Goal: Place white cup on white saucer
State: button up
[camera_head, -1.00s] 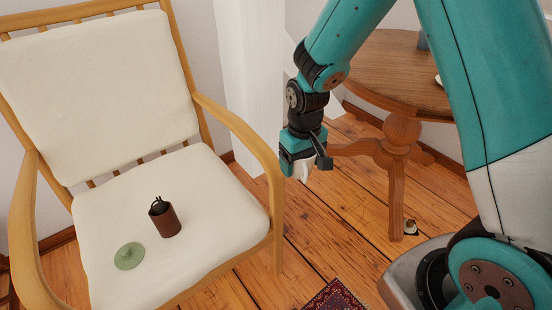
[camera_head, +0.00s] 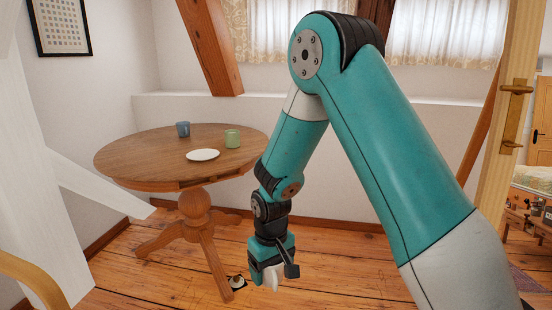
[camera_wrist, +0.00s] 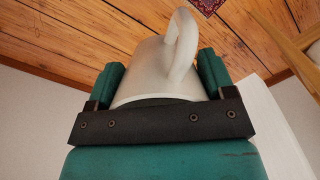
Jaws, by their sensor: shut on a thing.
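The white cup (camera_wrist: 150,75) is between the two teal fingers of my gripper (camera_wrist: 160,85) in the wrist view, with its handle toward the upper right. In the head view my gripper (camera_head: 270,268) points down, shut on the cup (camera_head: 271,279), of which a small white part shows below the fingers. The white saucer (camera_head: 203,155) lies flat and bare near the front edge of the round wooden table (camera_head: 135,160). My gripper is in front of the table, to the right of the saucer and lower than the tabletop in the picture.
A blue mug (camera_head: 183,129) and a green cup (camera_head: 232,139) stand on the table behind the saucer. A small dark item (camera_head: 237,283) lies on the floor by the table leg. A white post (camera_head: 30,160) with a slanting brace stands at the left.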

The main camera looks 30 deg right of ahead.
aim_at(204, 156)
jog(key=z, duration=0.9)
jog(key=i, duration=1.45)
jog(key=u, duration=0.6)
